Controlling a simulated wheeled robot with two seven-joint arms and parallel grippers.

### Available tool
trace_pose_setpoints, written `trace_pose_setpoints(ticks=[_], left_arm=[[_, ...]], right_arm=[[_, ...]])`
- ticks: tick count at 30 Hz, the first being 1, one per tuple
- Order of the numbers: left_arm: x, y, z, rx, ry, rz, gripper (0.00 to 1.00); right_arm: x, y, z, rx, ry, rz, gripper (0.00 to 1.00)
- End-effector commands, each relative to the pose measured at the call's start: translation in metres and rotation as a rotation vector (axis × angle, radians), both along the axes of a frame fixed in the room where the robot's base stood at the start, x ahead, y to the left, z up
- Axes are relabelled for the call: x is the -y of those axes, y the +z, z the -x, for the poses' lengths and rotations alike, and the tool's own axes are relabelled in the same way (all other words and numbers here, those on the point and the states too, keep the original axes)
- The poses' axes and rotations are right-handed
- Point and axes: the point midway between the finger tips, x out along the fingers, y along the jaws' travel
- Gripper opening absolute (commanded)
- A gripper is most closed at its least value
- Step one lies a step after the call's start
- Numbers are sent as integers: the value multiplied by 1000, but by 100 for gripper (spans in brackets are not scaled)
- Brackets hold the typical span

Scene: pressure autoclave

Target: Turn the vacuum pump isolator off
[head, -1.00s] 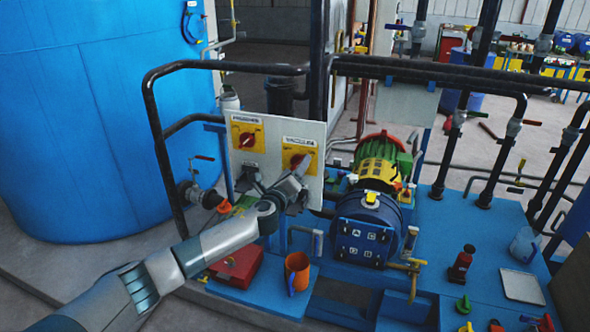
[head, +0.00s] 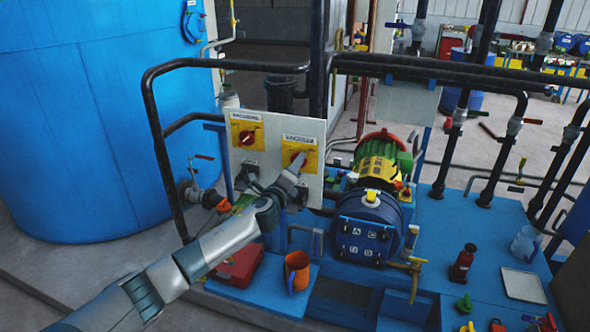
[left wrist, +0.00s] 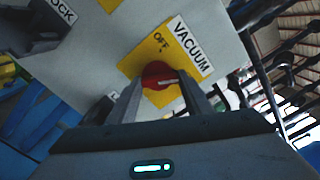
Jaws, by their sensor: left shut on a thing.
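The vacuum pump isolator is a red rotary knob (left wrist: 158,76) on a yellow plate (left wrist: 140,57) marked OFF, with a VACUUM label (left wrist: 188,47) beside it. In the head view its yellow plate (head: 309,146) is on the right of the pale panel (head: 262,136). My left gripper (left wrist: 160,88) has its two fingers on either side of the red knob and is shut on it. In the head view my left gripper (head: 297,168) reaches up to the knob and partly hides it. My right gripper is not in view.
A second yellow isolator (head: 246,133) with a red knob sits to the left on the same panel. Black pipes (head: 230,66) run around the panel. A pump (head: 368,228), an orange cup (head: 297,272) and a red box (head: 236,264) are nearby.

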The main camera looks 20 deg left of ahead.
Motion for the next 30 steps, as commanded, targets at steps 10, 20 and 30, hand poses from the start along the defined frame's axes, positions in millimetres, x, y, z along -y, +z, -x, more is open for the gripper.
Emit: trace_pose_setpoints(ticks=[10, 20, 30], left_arm=[[-1, -2, 0, -12, 1, 325, 23], [-3, -2, 0, -23, 1, 638, 23], [-4, -3, 0, -34, 2, 959, 23]], right_arm=[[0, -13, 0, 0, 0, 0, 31], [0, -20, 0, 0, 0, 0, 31], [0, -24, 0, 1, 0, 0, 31]])
